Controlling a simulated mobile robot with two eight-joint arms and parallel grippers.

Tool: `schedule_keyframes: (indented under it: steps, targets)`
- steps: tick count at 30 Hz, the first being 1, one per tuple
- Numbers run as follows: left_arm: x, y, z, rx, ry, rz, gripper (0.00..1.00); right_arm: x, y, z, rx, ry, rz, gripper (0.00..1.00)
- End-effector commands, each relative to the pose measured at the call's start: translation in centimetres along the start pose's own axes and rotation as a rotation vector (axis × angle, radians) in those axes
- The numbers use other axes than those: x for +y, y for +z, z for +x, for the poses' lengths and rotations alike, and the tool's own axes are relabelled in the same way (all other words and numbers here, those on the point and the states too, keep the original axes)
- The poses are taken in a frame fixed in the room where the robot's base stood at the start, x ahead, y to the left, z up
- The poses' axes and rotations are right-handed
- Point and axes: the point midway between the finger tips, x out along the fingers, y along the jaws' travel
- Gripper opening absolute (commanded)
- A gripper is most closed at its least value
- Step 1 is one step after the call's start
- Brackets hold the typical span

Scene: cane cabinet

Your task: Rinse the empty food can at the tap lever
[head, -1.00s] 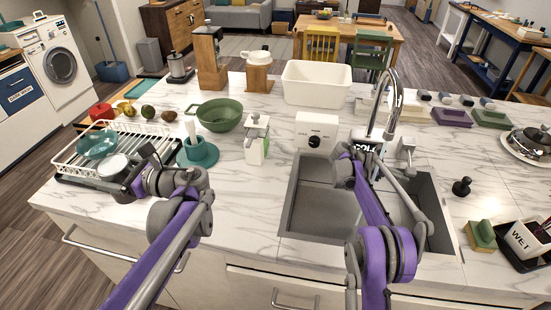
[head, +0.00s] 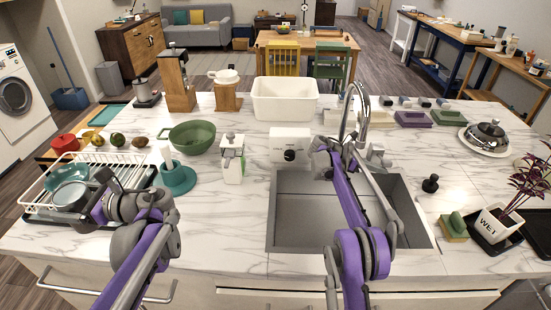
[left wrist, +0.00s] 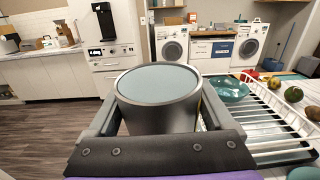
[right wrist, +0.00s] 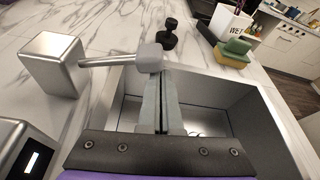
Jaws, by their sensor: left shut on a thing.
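The empty food can is a grey cylinder (head: 70,197), held upright over the dish rack's front. In the left wrist view the can (left wrist: 158,95) shows its pale round end upward. My left gripper (head: 84,193) is shut around its sides. The tap lever is a metal rod with a rounded grey knob (right wrist: 148,57), fixed to a block beside the tap (head: 364,115). My right gripper (right wrist: 164,80) is shut and empty, its fingertips close to the knob; contact is hard to tell. In the head view the right arm partly hides the lever.
The sink (head: 300,235) lies below my right arm. The white dish rack (head: 135,172) holds a teal bowl (head: 66,176). A soap dispenser (head: 232,165), teal holder (head: 177,178) and green colander (head: 192,138) stand between. A black stopper (head: 430,184), sponge (head: 454,226) and potted plant (head: 497,224) stand right.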

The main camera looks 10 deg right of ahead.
Motion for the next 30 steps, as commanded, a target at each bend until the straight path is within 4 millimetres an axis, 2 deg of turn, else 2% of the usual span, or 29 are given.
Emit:
schedule_keyframes:
  steps: [7,30]
  targets:
    - [-0.08,0.39,0.03,-0.002,0.000,-0.002,0.30,-0.02,0.70,-0.24,-0.001,0.000,0.001,0.00]
    - [-0.07,0.33,0.03,-0.002,0.000,-0.002,0.30,-0.32,1.14,-0.90,-0.006,0.001,0.002,0.00]
